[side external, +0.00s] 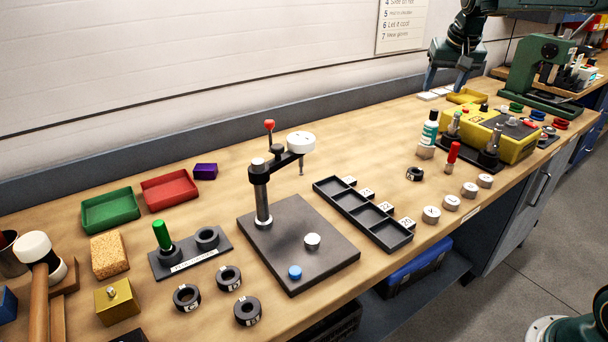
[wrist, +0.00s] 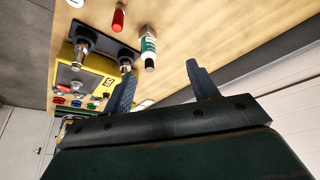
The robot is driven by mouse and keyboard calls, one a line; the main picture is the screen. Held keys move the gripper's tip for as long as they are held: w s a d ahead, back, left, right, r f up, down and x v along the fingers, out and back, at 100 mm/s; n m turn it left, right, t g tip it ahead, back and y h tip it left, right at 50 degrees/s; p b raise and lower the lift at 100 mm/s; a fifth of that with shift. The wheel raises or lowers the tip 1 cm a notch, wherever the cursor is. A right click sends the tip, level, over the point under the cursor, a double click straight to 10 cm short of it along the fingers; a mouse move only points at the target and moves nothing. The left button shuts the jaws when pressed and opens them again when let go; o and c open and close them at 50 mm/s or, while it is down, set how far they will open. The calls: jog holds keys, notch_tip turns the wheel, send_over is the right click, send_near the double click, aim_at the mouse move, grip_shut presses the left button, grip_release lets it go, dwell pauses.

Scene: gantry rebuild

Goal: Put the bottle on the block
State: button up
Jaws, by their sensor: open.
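The bottle (side external: 430,128) is white and teal with a dark cap. It is upright and appears to stand on the small light wooden block (side external: 426,152), in the right half of the side view. In the wrist view the bottle (wrist: 148,45) shows near the left finger, with its cap toward me; the block is hard to make out there. My gripper (side external: 445,88) is open and empty, above and behind the bottle, apart from it. In the wrist view its two fingers (wrist: 161,68) are spread with nothing between them.
A yellow box (side external: 500,135) with dark fittings stands right of the bottle, with a red-topped item (side external: 452,155) close by. A black compartment tray (side external: 362,213) lies in front. A yellow tray (side external: 467,96) sits behind. Bare bench lies left of the bottle.

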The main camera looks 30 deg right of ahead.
jog(key=s+a+r+n, duration=0.2)
jog(key=s+a+r, duration=0.1)
jog(key=s+a, duration=0.45)
jog(key=s+a+f+n+y, duration=0.1)
jog(key=s+a, duration=0.3)
jog(key=s, duration=0.4)
jog(key=s+a+f+n+t+y, duration=0.1)
jog(key=s+a+f+n, duration=0.1)
jog(key=s+a, duration=0.3)
jog(key=s+a+f+n, duration=0.2)
jog(key=s+a+f, duration=0.1)
jog(key=s, duration=0.8)
jog(key=shift+a+t+y, duration=0.4)
jog(key=shift+a, duration=0.5)
jog(key=shift+w, duration=0.1)
